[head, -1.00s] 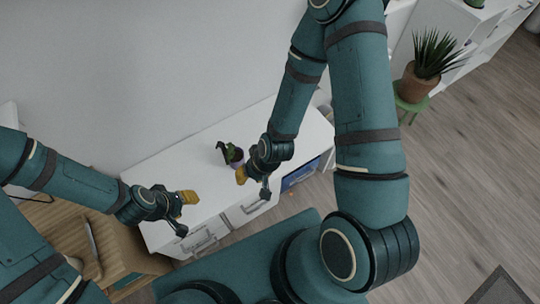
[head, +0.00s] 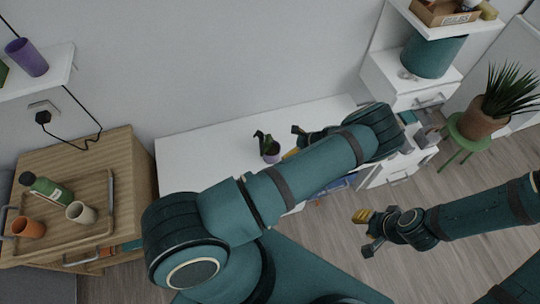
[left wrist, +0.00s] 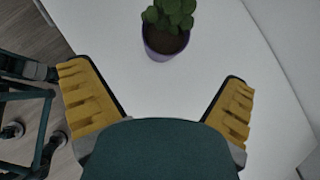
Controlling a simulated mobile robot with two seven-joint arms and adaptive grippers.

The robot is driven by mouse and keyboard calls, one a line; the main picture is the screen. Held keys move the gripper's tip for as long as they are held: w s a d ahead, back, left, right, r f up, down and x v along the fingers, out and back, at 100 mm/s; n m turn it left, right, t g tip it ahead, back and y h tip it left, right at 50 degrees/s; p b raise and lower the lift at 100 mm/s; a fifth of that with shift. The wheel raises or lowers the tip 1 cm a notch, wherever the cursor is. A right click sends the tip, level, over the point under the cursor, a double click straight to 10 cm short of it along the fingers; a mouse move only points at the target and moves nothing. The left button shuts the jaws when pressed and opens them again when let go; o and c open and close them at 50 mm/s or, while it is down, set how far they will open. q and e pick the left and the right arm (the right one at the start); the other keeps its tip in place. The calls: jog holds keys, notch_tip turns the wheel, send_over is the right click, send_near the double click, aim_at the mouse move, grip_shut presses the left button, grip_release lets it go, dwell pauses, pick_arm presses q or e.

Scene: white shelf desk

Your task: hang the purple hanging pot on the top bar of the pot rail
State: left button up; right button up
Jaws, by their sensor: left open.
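The purple hanging pot (head: 271,156) with a green plant stands on the white desk (head: 215,150). In the left wrist view the pot (left wrist: 165,45) is ahead of my fingers, a little right of centre, with clear desk between. My left gripper (head: 293,143) is open and empty, just right of the pot in the head view, partly hidden by my left arm. Its yellow-padded fingers (left wrist: 160,100) are spread apart. My right gripper (head: 367,232) is at the right, over the floor, with its fingers apart and nothing between them. I see no pot rail.
A wooden cabinet with a tray (head: 100,235) of cups and a green bottle is at the left, under a shelf holding a purple cup (head: 27,58). A potted plant (head: 481,115) on a green stool stands right. My left arm crosses the desk's front.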

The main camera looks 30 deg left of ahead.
pick_arm(q)
jog(key=w, duration=0.1)
jog(key=b, duration=0.1)
send_near(267, 148)
jog(key=f, duration=0.1)
jog(key=shift+m, duration=0.3)
jog(key=shift+b+x, duration=0.75)
jog(key=shift+x, duration=2.7)
jog(key=shift+a+r, duration=0.2)
jog(key=shift+c, duration=0.3)
jog(key=c, duration=1.2)
